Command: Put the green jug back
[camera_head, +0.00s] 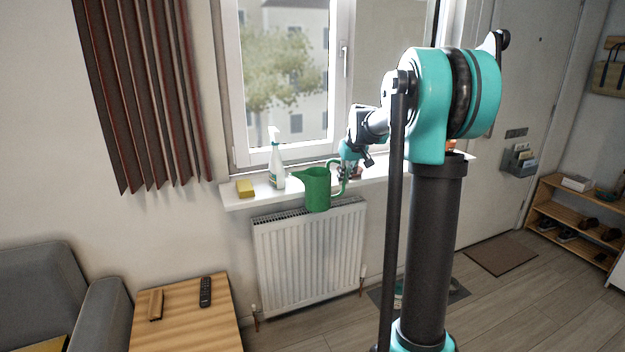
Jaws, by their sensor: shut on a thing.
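The green jug (317,189) is upright at the front edge of the white window sill (240,200), above the radiator. Its handle is on the right side and its spout points left. My gripper (343,178) is at the handle from the right and is shut on it. The jug's lower part shows in front of the sill's edge. I cannot tell whether its base touches the sill. My arm hides part of the sill on the right.
A radiator (310,252) is below. A wooden table (185,322) with a remote (205,292) is at lower left. A curtain (145,95) hangs left of the window.

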